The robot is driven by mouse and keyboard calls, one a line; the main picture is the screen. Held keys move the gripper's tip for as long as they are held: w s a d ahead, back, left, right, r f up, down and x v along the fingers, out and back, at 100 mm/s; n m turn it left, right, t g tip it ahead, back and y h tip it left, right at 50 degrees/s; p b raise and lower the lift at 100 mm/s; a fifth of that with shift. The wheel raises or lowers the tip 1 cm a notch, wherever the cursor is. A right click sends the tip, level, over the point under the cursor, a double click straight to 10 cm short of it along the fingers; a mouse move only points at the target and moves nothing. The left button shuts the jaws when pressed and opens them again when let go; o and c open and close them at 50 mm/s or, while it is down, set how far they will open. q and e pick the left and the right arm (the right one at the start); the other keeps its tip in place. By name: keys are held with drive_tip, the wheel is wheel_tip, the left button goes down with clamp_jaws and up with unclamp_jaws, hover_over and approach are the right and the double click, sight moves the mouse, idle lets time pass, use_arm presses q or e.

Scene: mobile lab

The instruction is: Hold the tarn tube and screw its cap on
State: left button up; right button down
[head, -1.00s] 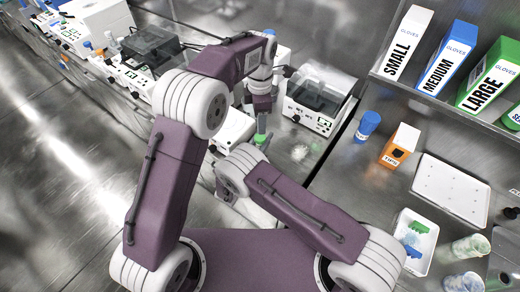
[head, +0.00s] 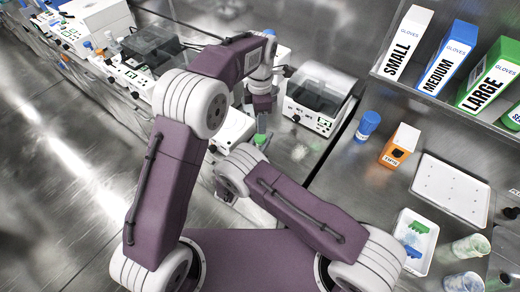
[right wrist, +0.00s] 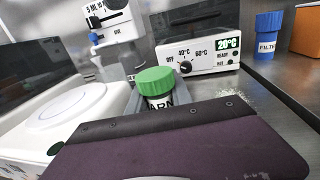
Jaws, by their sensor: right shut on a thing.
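The tarn tube (right wrist: 160,102) stands upright in the right wrist view, with part of its dark label lettering showing. Its green ribbed cap (right wrist: 155,80) sits at its top; whether it is fully threaded cannot be told. My right gripper (right wrist: 175,118) is shut on the tube, and its purple body hides the lower part. In the head view the green cap (head: 260,138) shows just above my right arm's white joint. My left gripper (head: 262,103) points down above the cap, apart from it; its fingers are too small and dark to read.
A heater device with a dial (right wrist: 197,62) reading 20°C stands behind the tube. A white tray (head: 415,238) and a white rack (head: 450,190) lie farther right.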

sight(260, 137)
idle(0.3)
use_arm(q)
drive_tip(key=m, duration=1.3)
drive_tip(key=shift+m, duration=0.3)
wheel_tip(260, 137, down, 8)
